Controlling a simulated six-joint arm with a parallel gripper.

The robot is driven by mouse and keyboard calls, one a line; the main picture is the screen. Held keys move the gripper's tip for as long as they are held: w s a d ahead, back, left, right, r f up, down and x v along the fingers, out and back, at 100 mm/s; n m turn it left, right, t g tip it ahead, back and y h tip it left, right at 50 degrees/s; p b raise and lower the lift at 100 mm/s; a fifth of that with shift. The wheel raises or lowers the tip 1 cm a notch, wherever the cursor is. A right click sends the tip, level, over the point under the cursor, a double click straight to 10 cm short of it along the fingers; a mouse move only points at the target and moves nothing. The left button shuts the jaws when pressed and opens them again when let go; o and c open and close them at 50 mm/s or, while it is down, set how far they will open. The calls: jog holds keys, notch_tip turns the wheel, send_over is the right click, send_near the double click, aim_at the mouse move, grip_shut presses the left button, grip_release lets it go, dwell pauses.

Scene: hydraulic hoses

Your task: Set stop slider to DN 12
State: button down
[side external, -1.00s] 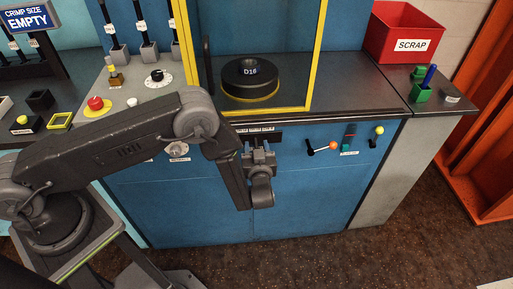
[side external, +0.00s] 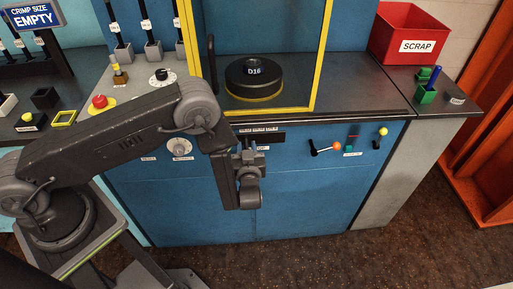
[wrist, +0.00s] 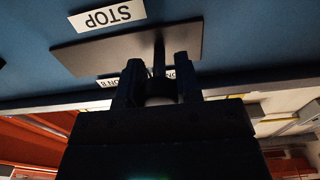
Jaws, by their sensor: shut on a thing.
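The stop slider's dark plate (wrist: 110,50) is on the blue front panel, under an upside-down STOP label (wrist: 107,16) in the wrist view. A thin slider stem (wrist: 159,54) stands out from it. My gripper (wrist: 157,80) is shut on this stem. In the side view my gripper (side external: 252,150) is at the panel, just below the small scale label strip (side external: 258,130). In the wrist view part of an upside-down scale label (wrist: 107,81), seemingly DN 8, shows beside the jaws. The jaws cover other marks, so I cannot read the slider's exact setting.
A white knob (side external: 179,147) is left of my gripper on the panel. The yellow-framed guard (side external: 318,60) and black D16 die (side external: 253,78) are above. The lower panel is clear.

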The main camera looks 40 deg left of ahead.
jog(key=shift+s+a, duration=0.2)
jog(key=shift+s, duration=0.05)
jog(key=c, duration=0.8)
grip_release()
jog(key=shift+c, duration=0.2)
jog(key=v, duration=1.3)
jog(key=shift+s+d, duration=0.25)
jog(key=shift+d, duration=0.05)
